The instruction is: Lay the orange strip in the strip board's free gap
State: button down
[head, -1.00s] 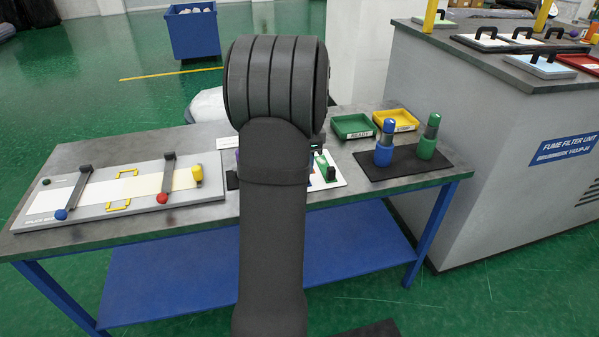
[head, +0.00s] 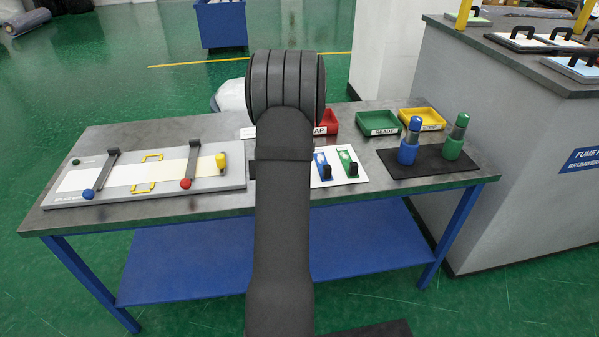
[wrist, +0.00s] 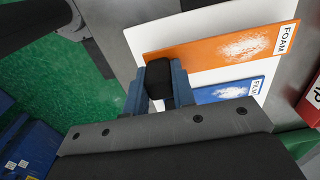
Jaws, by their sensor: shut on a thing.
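The orange strip (wrist: 220,46), marked FOAM, lies over a white surface in the wrist view. A black block (wrist: 158,84) stands at its left end, and my gripper (wrist: 160,92) is shut on it with both blue fingers. I cannot tell whether the strip is raised. The strip and gripper are hidden behind my arm in the head view. The strip board (head: 120,198) lies on the left of the table, with pale bands, two dark clamp bars with blue and red knobs, and yellow handles. I cannot clearly make out its free gap.
A blue strip (wrist: 232,90), marked FILM, lies beside the orange one. Blue and green pieces with black blocks sit on a white card (head: 335,181). Red, green (head: 378,123) and yellow trays stand behind. Two bottles stand on a black mat (head: 430,162) at right.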

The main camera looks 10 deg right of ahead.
jog(key=shift+f, duration=1.1)
jog(key=shift+f, duration=0.2)
jog(key=c, duration=1.2)
grip_release()
jog(key=shift+r, duration=0.1)
notch_tip(320, 180, up, 12)
jog(key=shift+r, duration=0.1)
